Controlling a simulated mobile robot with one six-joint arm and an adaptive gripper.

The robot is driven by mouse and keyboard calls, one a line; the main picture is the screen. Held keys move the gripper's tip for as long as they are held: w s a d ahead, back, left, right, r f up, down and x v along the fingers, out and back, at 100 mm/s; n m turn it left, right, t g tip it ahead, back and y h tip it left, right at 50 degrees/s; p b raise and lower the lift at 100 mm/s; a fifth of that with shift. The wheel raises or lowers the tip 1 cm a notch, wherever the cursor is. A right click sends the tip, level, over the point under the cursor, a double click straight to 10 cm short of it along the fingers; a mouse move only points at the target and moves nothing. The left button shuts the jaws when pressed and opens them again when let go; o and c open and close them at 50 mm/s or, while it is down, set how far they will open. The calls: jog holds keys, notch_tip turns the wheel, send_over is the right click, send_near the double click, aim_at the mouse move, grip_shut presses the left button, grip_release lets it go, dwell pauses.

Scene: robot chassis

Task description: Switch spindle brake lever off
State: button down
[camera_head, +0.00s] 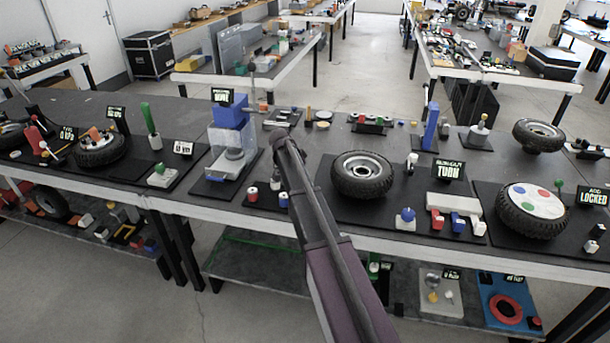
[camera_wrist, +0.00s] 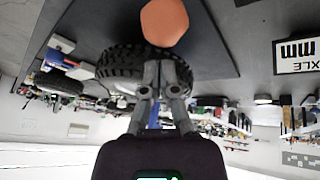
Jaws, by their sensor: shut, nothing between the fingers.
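My gripper (camera_wrist: 160,72) shows in the wrist view with its two fingers together and nothing between them. A black tyre (camera_wrist: 125,62) lies behind the fingers, and an orange hexagonal knob or cap (camera_wrist: 164,22) is just beyond the tips, apart from them. In the head view my arm reaches up over the middle bench, left of a tyre (camera_head: 345,181) lying flat; the fingertips cannot be made out there. No readable label names the spindle brake lever. Possible levers are a green upright handle (camera_head: 149,117), a blue upright bar (camera_head: 431,125) and a red piece (camera_head: 437,219).
A blue-topped press-like fixture (camera_head: 229,115) stands left of my arm. A sign reading TURN (camera_head: 448,171) and a tyre with a coloured-dot disc (camera_head: 516,220) are to the right. A sign (camera_wrist: 295,56) shows in the wrist view. Several small parts crowd the bench (camera_head: 385,240).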

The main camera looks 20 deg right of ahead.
jog(key=shift+d, duration=0.1)
notch_tip(320, 180, up, 9)
jog(key=w+a+p, duration=0.1)
jog(key=p, duration=0.8)
jog(key=shift+w+a, duration=0.3)
jog(key=shift+a, duration=0.05)
jog(key=shift+s+r, duration=0.1)
dwell(0.5)
jog(key=s+a+f+n+y, duration=0.1)
jog(key=s+a+n+y, duration=0.2)
jog(key=s, duration=1.4)
jog(key=s+a+f+n+y, duration=0.1)
jog(key=s+a+n+y, duration=0.1)
jog(key=s+a+n, duration=0.8)
jog(key=s, duration=0.7)
jog(key=shift+f+y, duration=0.15)
jog(key=shift+y, duration=0.25)
